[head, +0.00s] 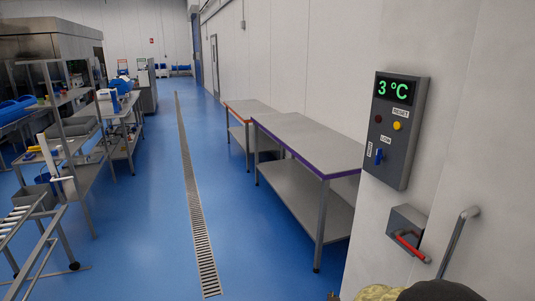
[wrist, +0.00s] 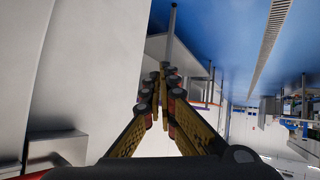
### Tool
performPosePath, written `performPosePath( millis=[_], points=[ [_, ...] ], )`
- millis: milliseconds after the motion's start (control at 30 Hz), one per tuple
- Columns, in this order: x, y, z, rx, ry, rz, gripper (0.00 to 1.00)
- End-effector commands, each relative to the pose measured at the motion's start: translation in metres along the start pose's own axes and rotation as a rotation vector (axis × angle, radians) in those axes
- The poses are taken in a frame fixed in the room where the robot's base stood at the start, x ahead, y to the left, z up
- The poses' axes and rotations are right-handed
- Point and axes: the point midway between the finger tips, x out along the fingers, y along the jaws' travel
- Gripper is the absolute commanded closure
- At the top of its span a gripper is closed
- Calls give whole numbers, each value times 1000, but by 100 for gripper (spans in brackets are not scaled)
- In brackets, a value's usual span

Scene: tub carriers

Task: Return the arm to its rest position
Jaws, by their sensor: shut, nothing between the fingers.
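My gripper (wrist: 163,72) fills the middle of the wrist view. Its two yellow and black fingers meet at the tips, and nothing is held between them. It hangs free, with no object touching the tips that I can see. In the head view only a yellowish and black part of my arm shows at the bottom right edge; the fingers cannot be made out there. The wrist picture appears upside down, with the blue floor at the top.
A grey control panel (head: 398,130) reading 3 °C is on the white wall at right. Below it are a box with a red handle (head: 410,246) and a metal bar (head: 457,243). A purple-edged table (head: 310,145) stands left of the wall. The blue aisle (head: 150,230) is clear.

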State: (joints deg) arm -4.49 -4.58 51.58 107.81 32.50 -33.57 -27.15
Motion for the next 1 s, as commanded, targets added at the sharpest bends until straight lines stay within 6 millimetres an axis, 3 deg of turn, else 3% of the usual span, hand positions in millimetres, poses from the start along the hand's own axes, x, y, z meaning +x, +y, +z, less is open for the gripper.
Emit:
performPosePath(
  millis=[100,200,367,467,700,800,1000],
  points=[
    [-33,-27,9,41,-144,-135,100],
    [-72,-41,18,60,-274,-225,100],
    [-150,-44,32,58,-475,-315,100],
    [-206,-33,39,42,-587,-334,100],
    [-329,20,49,-21,-728,-291,100],
    [-363,40,44,-48,-703,-265,100],
    [-398,60,10,-42,-538,-245,100]
  ],
)
